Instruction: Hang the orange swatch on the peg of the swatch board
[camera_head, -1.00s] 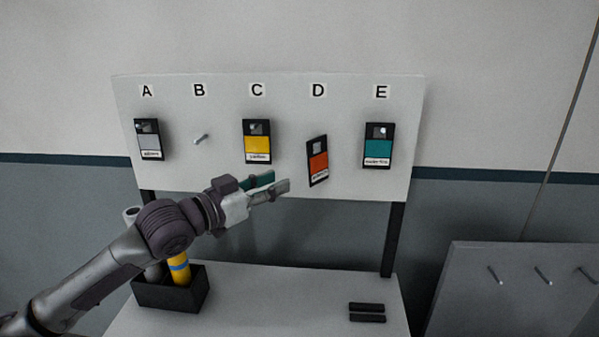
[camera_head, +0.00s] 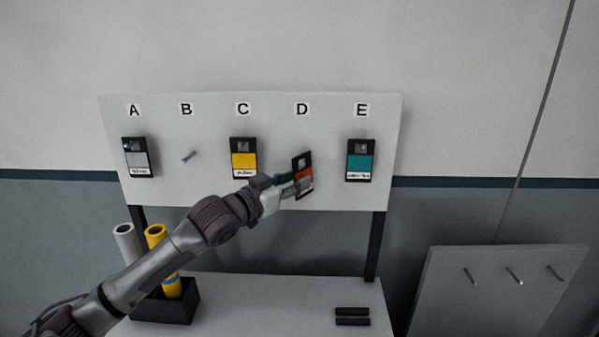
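The orange swatch (camera_head: 305,162) is a dark card with an orange patch, under the letter D on the swatch board (camera_head: 215,195). It is turned at an angle to the board, unlike the other swatches. My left gripper (camera_head: 296,184) is at its lower part, with one finger in front of the card and the other at its left edge, partly hidden. The fingers still look apart. A bare peg (camera_head: 189,156) sticks out under B. My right gripper is not in view.
Grey, yellow (camera_head: 243,158) and teal (camera_head: 360,161) swatches hang under A, C and E. Below, a table holds a black box (camera_head: 180,307) with rolls and two dark bars (camera_head: 352,316). A grey panel with pegs (camera_head: 490,300) stands at right.

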